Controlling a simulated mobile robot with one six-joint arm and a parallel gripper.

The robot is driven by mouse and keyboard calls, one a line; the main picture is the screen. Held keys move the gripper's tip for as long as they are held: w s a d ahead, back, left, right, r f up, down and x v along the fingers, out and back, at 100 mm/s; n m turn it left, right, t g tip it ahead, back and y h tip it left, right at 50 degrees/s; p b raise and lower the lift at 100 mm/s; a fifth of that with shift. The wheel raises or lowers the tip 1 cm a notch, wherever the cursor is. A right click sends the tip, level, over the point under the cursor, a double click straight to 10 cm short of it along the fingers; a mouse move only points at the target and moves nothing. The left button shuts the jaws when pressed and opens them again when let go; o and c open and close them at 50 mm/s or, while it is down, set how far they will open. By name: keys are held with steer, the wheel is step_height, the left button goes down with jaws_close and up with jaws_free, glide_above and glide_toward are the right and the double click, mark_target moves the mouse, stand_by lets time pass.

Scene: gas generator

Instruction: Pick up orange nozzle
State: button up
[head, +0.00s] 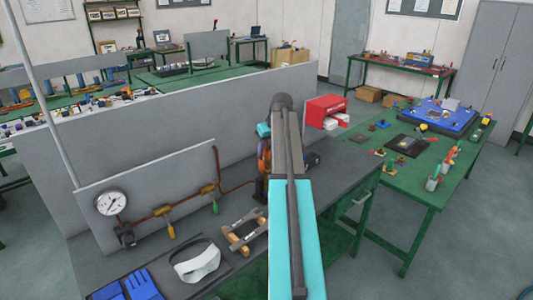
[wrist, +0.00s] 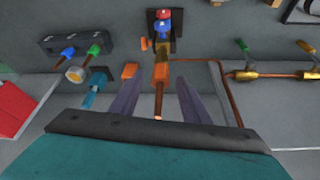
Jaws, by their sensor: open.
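An orange nozzle (wrist: 161,72) with a thin copper tip shows in the middle of the wrist view. It joins a brass body with a red and a blue knob on a dark base. My gripper (wrist: 160,104) is open, with one finger on each side of the copper tip and gaps on both sides. I cannot tell how far the fingers are from it in depth. In the head view my arm hides the gripper and most of this spot; some orange (head: 264,155) shows just left of the arm.
A smaller orange block and a teal torch (wrist: 93,88) sit left of the nozzle, near a dark rack (wrist: 75,42). Copper piping with valves (wrist: 285,75) runs to the right.

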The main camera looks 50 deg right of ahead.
mark_target(267, 150)
stand_by(0.6)
jaws_close()
steer(key=shift+r, duration=0.1)
steer(key=shift+w+r+b, duration=0.1)
steer(key=shift+r+b, duration=1)
steer(key=shift+r, duration=0.5)
steer(key=s+a+r+b, duration=0.1)
steer(key=s+b, duration=0.3)
steer(key=s, duration=1.2)
steer(key=shift+a+r+b, duration=0.25)
steer(key=shift+a+b, duration=0.05)
steer(key=shift+b, duration=0.05)
steer(key=shift+w+a, duration=0.1)
